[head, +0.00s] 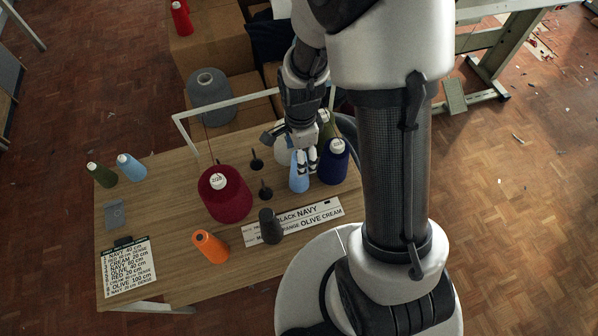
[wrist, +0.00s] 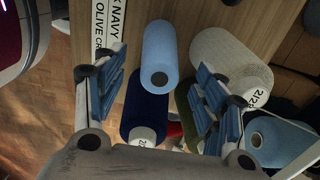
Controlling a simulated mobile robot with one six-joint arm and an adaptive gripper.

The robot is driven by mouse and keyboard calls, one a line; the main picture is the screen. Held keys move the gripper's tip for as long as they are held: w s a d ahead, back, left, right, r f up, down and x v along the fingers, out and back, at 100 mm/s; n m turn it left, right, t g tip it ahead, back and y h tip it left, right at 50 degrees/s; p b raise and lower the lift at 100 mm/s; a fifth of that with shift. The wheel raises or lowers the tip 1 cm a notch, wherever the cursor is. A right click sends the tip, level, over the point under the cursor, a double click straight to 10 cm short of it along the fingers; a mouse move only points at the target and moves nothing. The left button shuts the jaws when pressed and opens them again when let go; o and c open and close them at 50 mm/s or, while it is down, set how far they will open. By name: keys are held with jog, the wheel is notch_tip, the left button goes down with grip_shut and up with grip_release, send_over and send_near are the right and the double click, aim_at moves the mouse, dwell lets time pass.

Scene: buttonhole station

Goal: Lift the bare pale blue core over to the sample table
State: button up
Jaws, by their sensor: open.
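The pale blue core (head: 299,181) stands on the wooden table (head: 170,215), directly below and partly behind my gripper (head: 307,162). In the wrist view the bare pale blue core (wrist: 160,45) shows a dark hole at its top and lies between my open fingers (wrist: 160,85), with a gap on both sides. I cannot tell how far down the fingers reach around it. A second pale blue cone (head: 131,168) with a white tip stands at the table's left. I cannot tell which surface is the sample table.
A navy cone (head: 334,164), a cream cone (wrist: 230,62) and an olive cone (head: 326,126) crowd the core. A crimson cone (head: 226,196), an orange cone (head: 210,246) and a dark grey cone (head: 270,226) stand left and front. Black pegs (head: 265,190) stick up between them.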

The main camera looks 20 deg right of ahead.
jog(key=f, duration=0.1)
jog(key=f+b, duration=0.1)
jog(key=f, duration=0.1)
jog(key=f+b, duration=0.1)
jog(key=f, duration=0.1)
jog(key=shift+a+f, duration=0.2)
jog(key=shift+a, duration=0.05)
jog(key=shift+r, duration=0.1)
jog(key=shift+c, duration=0.4)
jog(key=c, duration=1)
